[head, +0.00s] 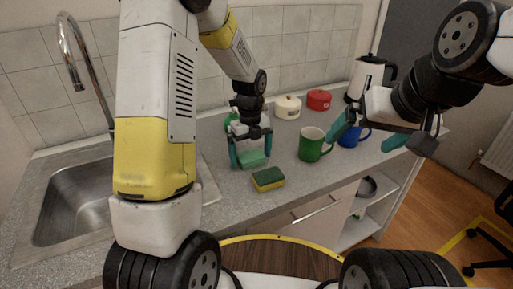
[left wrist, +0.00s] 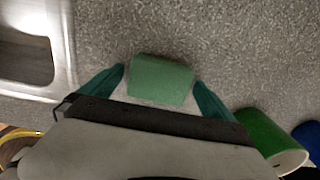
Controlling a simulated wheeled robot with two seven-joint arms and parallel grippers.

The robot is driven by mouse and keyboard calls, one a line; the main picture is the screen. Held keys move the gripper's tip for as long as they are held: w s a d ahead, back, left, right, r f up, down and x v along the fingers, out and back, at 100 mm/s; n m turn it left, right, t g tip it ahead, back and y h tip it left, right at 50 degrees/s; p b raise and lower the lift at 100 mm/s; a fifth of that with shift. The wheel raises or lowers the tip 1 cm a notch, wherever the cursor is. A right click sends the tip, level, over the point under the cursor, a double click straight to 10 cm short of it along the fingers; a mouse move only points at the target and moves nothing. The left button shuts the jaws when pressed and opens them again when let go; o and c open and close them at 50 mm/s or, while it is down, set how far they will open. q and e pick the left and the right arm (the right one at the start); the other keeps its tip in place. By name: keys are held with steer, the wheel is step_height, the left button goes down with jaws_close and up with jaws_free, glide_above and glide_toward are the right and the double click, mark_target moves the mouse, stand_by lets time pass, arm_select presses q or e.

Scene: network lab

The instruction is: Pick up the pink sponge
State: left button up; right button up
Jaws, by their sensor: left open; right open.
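I see no pink sponge in either view. My left gripper (head: 251,160) points down at the counter, open, with its teal fingers on either side of a light green block (head: 253,159). In the left wrist view this block (left wrist: 162,78) lies between the open fingertips (left wrist: 160,77), with small gaps on both sides. A sponge with a dark green top and yellow side (head: 268,179) lies on the counter nearer the front edge, apart from the left gripper. My right gripper (head: 369,135) is open and empty at the right, in front of the blue mug in the picture.
A green mug (head: 311,144) stands right of the left gripper, and a blue mug (head: 350,138) beyond it. A cream pot (head: 287,108), a red pot (head: 319,100) and a kettle (head: 365,72) stand at the back. The sink (head: 75,205) is at the left.

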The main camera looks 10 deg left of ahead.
mark_target(251, 155)
arm_select(q)
steer(key=shift+f, duration=0.25)
steer(key=c, duration=1.3)
steer(key=shift+r, duration=0.1)
steer(key=shift+c, duration=0.2)
step_height(251, 155, up, 10)
steer(key=shift+f, duration=0.1)
